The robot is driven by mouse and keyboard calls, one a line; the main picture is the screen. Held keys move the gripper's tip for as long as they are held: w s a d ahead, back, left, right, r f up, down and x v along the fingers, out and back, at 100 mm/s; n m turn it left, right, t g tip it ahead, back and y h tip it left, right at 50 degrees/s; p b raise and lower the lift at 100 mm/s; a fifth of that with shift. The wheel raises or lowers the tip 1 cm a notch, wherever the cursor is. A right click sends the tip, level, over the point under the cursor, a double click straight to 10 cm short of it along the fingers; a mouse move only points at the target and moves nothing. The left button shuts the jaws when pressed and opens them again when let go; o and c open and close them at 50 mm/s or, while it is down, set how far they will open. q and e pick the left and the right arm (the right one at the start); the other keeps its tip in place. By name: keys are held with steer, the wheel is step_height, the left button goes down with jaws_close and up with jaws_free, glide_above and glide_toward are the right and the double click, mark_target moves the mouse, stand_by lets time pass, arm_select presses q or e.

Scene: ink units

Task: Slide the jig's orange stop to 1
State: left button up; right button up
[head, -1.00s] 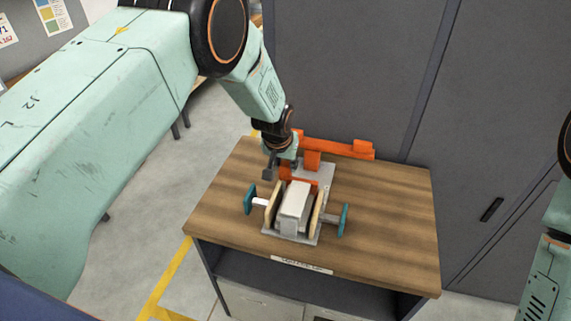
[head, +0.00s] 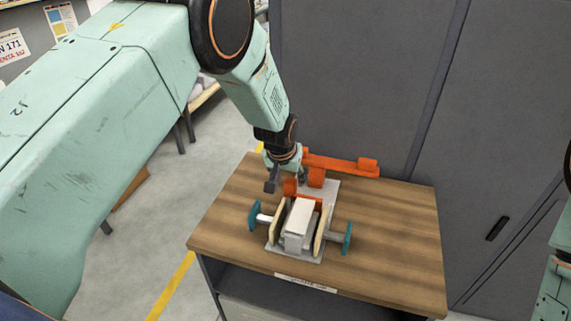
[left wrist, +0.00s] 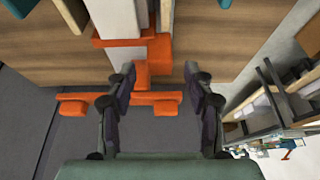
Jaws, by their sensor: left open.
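The jig (head: 331,190) stands on the wooden bench top, with a pale block (head: 299,220) between two wooden cheeks at its front. Its orange parts, including the stop (head: 290,187), are at the back of the pale block. In the left wrist view the orange stop (left wrist: 158,55) shows between the fingers, nearer the left finger; whether they touch I cannot tell. My left gripper (head: 286,182) is open and empty above the jig's back end, and its two parted fingers show in the left wrist view (left wrist: 160,75). Scale marks are not readable. My right gripper is out of view.
An orange bar (head: 340,163) extends across the jig's back. Teal knobs (head: 254,214) (head: 347,238) stick out on both sides. Dark cabinets (head: 360,80) stand close behind the bench. The bench top (head: 400,230) is clear to the right.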

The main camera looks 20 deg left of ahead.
arm_select(q)
steer(key=shift+v, duration=4.75)
steer(key=s+a+f+g, duration=0.1)
steer(key=s+a+f, duration=0.1)
steer(key=s+f, duration=0.7)
steer(key=s+a+f+g, duration=0.1)
steer(key=s+a+f, duration=0.1)
steer(key=s+f, duration=0.65)
steer(key=s+f+g, duration=0.1)
steer(key=s+f, duration=0.1)
steer(key=s, duration=1)
steer(key=s+f+g, duration=0.1)
steer(key=s+f, duration=0.1)
steer(key=s, duration=1)
step_height(320, 180, down, 19)
steer(key=b, duration=1.9)
steer(key=shift+w+a+b, duration=0.2)
steer(key=shift+b, duration=0.15)
steer(key=shift+w, duration=0.1)
